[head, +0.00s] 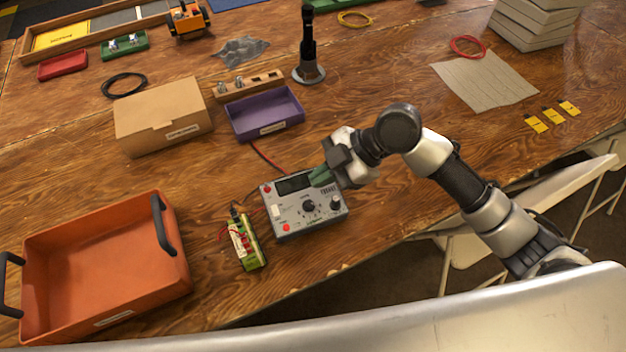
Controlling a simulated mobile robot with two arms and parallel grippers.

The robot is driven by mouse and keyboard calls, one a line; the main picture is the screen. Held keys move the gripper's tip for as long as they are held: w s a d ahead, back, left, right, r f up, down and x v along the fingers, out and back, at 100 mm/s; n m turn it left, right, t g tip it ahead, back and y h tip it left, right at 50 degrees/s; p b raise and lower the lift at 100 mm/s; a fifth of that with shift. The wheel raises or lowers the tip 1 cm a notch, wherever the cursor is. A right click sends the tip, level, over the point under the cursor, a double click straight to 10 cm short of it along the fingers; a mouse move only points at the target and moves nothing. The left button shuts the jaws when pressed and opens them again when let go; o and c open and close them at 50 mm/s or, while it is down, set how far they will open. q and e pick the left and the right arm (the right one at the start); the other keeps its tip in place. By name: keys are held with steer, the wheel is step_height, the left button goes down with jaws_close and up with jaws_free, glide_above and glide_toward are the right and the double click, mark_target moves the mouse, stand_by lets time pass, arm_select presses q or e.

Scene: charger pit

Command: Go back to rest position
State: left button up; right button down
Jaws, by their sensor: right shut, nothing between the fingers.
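My right arm reaches in from the lower right over the table. My right gripper (326,174) is shut and empty, with its fingertips at the upper right part of the grey charger (300,222). I cannot tell whether the fingertips touch the charger. The charger has a dark display, knobs and red buttons. A green and yellow battery pack (244,243) with red and dark wires lies just left of the charger. My left gripper is out of view.
An orange tray (183,262) with dark handles stands at the front left. A cardboard box (163,112), a purple bin (262,126) and a black stand (308,72) are farther back. A grey cloth (485,82) lies at the right, near yellow tags (552,117). White chairs (471,248) stand by the front edge.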

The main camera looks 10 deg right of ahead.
steer(key=shift+a, duration=0.1)
stand_by(0.4)
steer(key=s+d+f+m+t+h, duration=0.2)
steer(key=s+d+f+m+h, duration=0.3)
steer(key=s+d+m, duration=0.35)
steer(key=s+d+f+m+t+h, duration=0.2)
steer(key=s+d+f+m+h, duration=0.25)
steer(key=s+m, duration=0.55)
step_height(320, 180, down, 26)
steer(key=m+g, duration=0.1)
steer(key=g, duration=0.1)
steer(key=s+d+f, duration=0.1)
steer(key=s+f, duration=0.7)
steer(key=s+d+f, duration=0.2)
steer(key=s+f, duration=0.6)
steer(key=f, duration=0.1)
steer(key=shift+s+d+g, duration=0.15)
steer(key=shift+d+g, duration=0.1)
steer(key=shift+g, duration=0.15)
